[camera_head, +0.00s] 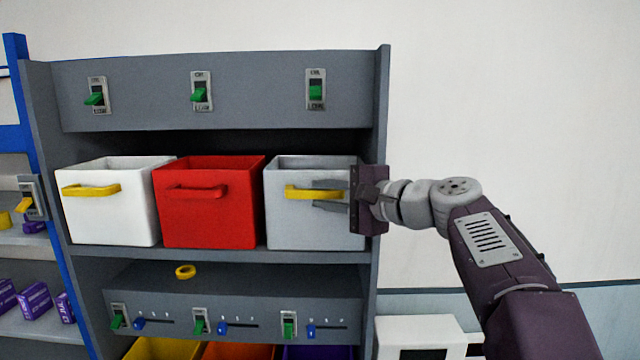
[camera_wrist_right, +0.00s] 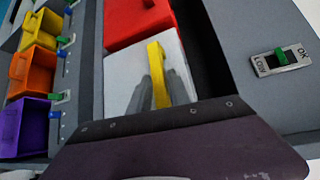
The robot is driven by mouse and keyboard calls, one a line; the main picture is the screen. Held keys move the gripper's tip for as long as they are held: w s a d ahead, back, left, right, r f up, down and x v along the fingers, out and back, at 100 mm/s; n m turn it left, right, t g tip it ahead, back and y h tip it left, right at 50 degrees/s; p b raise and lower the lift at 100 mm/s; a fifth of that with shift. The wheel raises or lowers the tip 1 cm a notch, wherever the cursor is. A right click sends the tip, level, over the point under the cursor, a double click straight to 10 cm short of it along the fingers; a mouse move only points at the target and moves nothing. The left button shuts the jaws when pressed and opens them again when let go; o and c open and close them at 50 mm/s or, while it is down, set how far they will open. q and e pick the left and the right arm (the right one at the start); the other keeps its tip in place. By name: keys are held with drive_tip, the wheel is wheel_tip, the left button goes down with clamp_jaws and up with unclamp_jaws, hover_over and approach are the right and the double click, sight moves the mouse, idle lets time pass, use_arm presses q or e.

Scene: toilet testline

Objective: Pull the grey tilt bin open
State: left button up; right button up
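The grey tilt bin (camera_head: 300,226) stands at the right end of the upper shelf, level with the bins beside it. Its yellow handle (camera_head: 300,192) is on the front face; the bin's right part is partly hidden by my gripper. My right gripper (camera_head: 318,195) reaches in from the right, its fingers open, one above and one below the handle. In the right wrist view the handle (camera_wrist_right: 156,62) shows between the two grey fingers (camera_wrist_right: 162,92), in front of the grey bin (camera_wrist_right: 125,78). My left gripper is out of view.
A red bin (camera_head: 210,222) and a white bin (camera_head: 108,220) stand left of the grey one. The rack's right side panel (camera_head: 382,90) is close to my right gripper. Switches line the panels.

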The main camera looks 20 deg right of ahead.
drive_tip(key=shift+w+a, duration=0.4)
drive_tip(key=shift+w, duration=0.1)
drive_tip(key=shift+w+a, duration=0.1)
drive_tip(key=shift+a, duration=0.3)
drive_tip(key=shift+d, duration=0.15)
clamp_jaws()
idle(0.6)
